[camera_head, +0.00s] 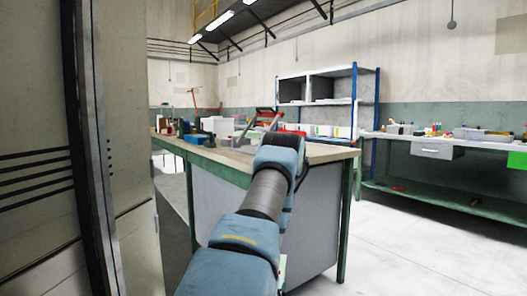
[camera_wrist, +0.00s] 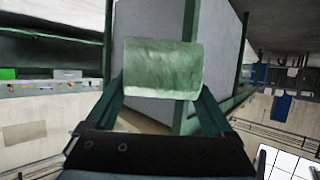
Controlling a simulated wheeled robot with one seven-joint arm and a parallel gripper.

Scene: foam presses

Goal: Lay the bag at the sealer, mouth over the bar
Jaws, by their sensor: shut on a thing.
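In the wrist view my gripper (camera_wrist: 163,84) is shut on a pale green, cloudy, rounded thing (camera_wrist: 163,66), which I take to be the bag. It spans the space between both fingers. Its mouth cannot be made out. In the head view my arm reaches forward to the near end of the workbench, and its wrist hides the gripper and the held bag. I cannot pick out the sealer or its bar for sure among the things on the bench.
The workbench (camera_head: 323,152) has a pale top, green legs and grey side panels. Boxes and bottles (camera_head: 222,127) crowd its far part. A blue-framed shelf (camera_head: 355,100) stands behind. A second bench (camera_head: 450,141) with small items runs along the right. The floor between is clear.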

